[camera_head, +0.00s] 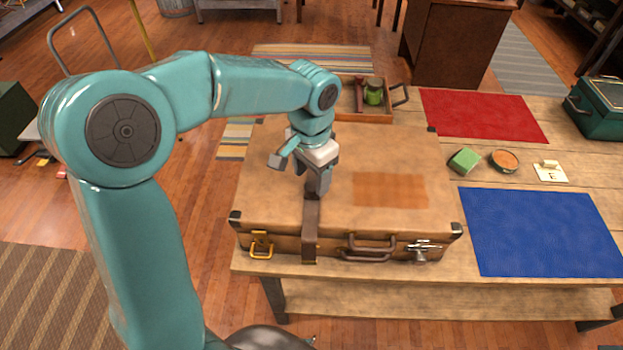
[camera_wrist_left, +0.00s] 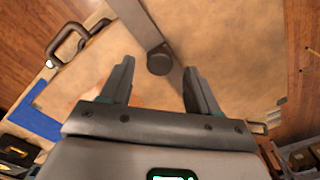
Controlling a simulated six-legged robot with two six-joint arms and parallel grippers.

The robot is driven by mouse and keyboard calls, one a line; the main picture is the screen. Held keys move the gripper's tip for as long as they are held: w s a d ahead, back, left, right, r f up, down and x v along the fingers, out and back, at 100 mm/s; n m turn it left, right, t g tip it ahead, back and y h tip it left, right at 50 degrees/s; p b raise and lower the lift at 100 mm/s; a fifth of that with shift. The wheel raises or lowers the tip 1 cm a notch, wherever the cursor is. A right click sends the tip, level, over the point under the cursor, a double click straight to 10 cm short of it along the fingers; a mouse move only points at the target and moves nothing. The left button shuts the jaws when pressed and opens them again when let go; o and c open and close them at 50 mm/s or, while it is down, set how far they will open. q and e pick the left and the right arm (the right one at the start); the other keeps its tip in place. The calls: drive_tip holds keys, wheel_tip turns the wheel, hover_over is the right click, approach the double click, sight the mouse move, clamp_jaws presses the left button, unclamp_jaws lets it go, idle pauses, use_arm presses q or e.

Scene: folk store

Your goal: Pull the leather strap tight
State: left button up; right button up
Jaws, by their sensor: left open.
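A tan leather suitcase (camera_head: 275,165) lies closed on the wooden table. A dark brown leather strap (camera_head: 310,235) runs over its front edge and up onto the lid; the strap also crosses the left wrist view (camera_wrist_left: 135,20). A dark round knob (camera_wrist_left: 160,62) sits at the strap, in line with the gap between my fingers. My left gripper (camera_head: 318,188) points down just above the lid at the strap's upper end. Its fingers (camera_wrist_left: 160,88) are open, with nothing clamped between them. In the head view, the gripper partly hides the strap's end. My right gripper is not in view.
A gold clasp (camera_head: 261,246), a handle (camera_head: 368,249) and a silver clasp (camera_head: 422,251) are on the suitcase front. A wooden tray (camera_head: 388,112) stands behind. To the right are a red mat (camera_head: 482,114), a blue mat (camera_head: 540,232), a green block (camera_head: 464,161) and a round tin (camera_head: 504,161).

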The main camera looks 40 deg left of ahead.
use_arm(q)
drive_tip(key=f, duration=0.2)
drive_tip(key=shift+w+d+f, duration=0.1)
drive_tip(key=shift+w+f, duration=0.1)
drive_tip(key=shift+f, duration=0.15)
drive_tip(key=shift+s, duration=0.1)
clamp_jaws()
drive_tip(key=shift+w+a, duration=0.35)
drive_tip(key=shift+w, duration=0.2)
drive_tip(key=shift+w+a, duration=0.4)
drive_tip(key=shift+w, duration=0.25)
drive_tip(key=shift+w+a, duration=0.35)
drive_tip(key=shift+w, duration=0.25)
drive_tip(key=shift+r, duration=0.1)
